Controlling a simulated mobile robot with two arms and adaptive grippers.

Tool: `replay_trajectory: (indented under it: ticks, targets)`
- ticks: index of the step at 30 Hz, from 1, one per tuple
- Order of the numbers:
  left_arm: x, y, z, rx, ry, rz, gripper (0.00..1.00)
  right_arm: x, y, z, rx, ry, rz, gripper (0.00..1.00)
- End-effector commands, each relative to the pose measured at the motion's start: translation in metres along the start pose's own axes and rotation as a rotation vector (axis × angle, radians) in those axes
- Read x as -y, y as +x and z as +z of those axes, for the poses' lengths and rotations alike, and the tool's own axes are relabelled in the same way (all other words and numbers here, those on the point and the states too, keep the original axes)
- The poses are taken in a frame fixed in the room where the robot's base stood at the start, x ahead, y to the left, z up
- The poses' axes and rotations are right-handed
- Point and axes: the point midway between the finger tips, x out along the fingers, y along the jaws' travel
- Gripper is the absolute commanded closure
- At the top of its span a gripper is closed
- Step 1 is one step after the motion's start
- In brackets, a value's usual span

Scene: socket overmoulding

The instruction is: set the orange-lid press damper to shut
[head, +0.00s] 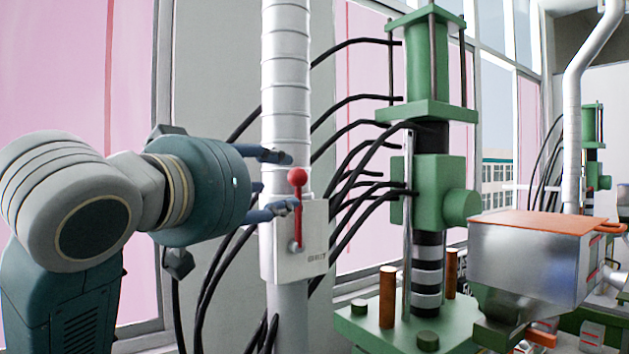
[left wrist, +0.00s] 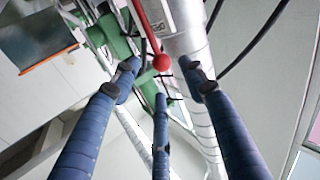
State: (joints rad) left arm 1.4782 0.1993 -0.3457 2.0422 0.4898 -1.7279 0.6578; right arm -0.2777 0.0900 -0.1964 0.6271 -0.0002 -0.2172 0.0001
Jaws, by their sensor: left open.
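The damper is a pale control box (head: 315,240) on a vertical ribbed duct (head: 286,60), with a red lever (head: 297,225) ending in a red ball knob (head: 297,176). The lever points nearly straight up from its pivot. My left gripper (head: 287,181) is open beside the knob, coming from the left, with fingers above and below knob height. In the left wrist view the knob (left wrist: 162,62) lies between the spread blue fingertips (left wrist: 160,82); I cannot tell whether any touches it. The orange lid (head: 545,222) covers a metal hopper at the right. My right gripper is not in view.
A green press (head: 430,185) stands right of the duct, with several black hoses (head: 350,145) running behind and beside the duct. Another green press (head: 592,130) and a bent duct (head: 572,110) stand farther back. Windows line the wall behind.

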Motion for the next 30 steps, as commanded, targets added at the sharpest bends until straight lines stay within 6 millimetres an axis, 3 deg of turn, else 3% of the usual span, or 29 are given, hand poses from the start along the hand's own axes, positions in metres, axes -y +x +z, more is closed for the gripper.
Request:
replay_trajectory:
  ticks: [2, 5, 12, 15, 19, 25, 30]
  targets:
    - [0.0, 0.003, -0.003, -0.003, 0.0, 0.0, 0.57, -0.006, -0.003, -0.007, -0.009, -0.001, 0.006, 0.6]
    - [0.0, 0.016, -0.004, 0.0, -0.001, -0.001, 0.57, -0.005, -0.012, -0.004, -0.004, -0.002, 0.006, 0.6]
    - [0.0, 0.062, -0.006, 0.003, -0.002, -0.003, 0.57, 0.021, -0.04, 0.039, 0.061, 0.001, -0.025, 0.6]
    - [0.0, 0.079, -0.005, 0.003, -0.001, -0.002, 0.57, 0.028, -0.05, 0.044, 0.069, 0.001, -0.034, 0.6]
    - [0.0, 0.096, -0.004, 0.001, -0.001, -0.001, 0.57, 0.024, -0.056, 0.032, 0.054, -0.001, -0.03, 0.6]
    - [0.0, 0.106, -0.002, -0.002, 0.0, 0.0, 0.57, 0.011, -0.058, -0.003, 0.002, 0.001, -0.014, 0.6]
    - [0.0, 0.107, -0.001, -0.003, 0.0, 0.0, 0.57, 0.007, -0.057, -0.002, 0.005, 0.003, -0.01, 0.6]
